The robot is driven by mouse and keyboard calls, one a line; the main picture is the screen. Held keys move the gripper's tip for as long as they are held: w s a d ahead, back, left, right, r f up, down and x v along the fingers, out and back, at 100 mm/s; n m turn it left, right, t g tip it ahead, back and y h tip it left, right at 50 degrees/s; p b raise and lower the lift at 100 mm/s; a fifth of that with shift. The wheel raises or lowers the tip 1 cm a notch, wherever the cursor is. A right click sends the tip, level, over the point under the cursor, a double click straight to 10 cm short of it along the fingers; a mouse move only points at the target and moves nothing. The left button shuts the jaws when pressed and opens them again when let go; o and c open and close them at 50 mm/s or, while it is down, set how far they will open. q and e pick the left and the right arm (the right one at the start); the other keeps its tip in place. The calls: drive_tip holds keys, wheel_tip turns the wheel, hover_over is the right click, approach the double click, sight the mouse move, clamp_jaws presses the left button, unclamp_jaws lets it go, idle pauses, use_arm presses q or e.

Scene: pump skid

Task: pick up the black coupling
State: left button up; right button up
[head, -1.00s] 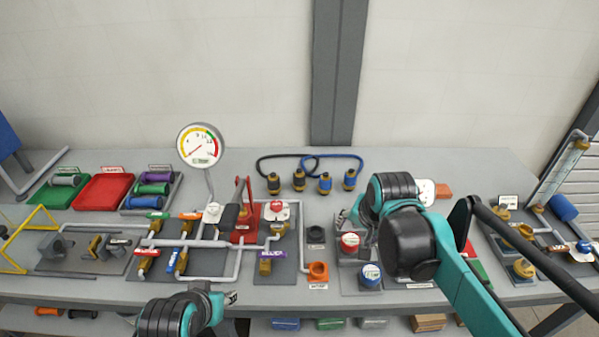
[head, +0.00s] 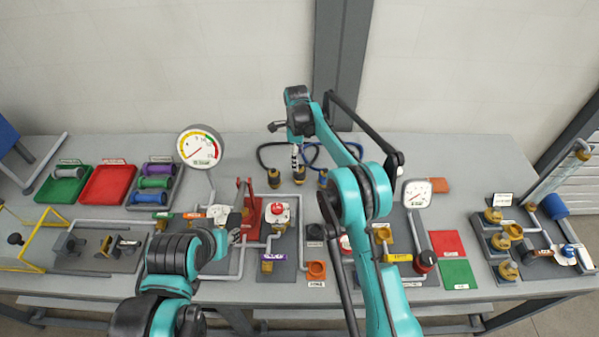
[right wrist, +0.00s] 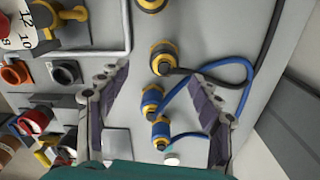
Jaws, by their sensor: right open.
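Two black couplings with yellow bands stand on the table, one at the left (head: 274,178) and one beside it (head: 299,175), below the wall post. In the right wrist view one black coupling (right wrist: 164,58) with a black hose shows whole, and another (right wrist: 152,5) is cut by the top edge. My right gripper (head: 297,152) points down above the second coupling in the head view. In the right wrist view its fingers (right wrist: 172,95) are apart, with nothing held between them. My left gripper (head: 232,224) is near the red stand; its fingers are too small to read.
A blue coupling (right wrist: 151,100) and another blue one (right wrist: 160,132), with blue hoses, stand beside the black couplings. A round gauge (head: 199,147) rises at the left. My right arm hides part of the table's middle.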

sight(300, 165)
wheel_tip(300, 165, down, 2)
drive_tip(key=shift+f, duration=0.15)
drive_tip(key=f, duration=0.3)
drive_tip(key=d+f+b, duration=0.1)
drive_tip(key=f, duration=0.1)
drive_tip(key=shift+w+f, duration=0.15)
drive_tip(key=shift+w, duration=0.25)
drive_tip(key=c, duration=1.4)
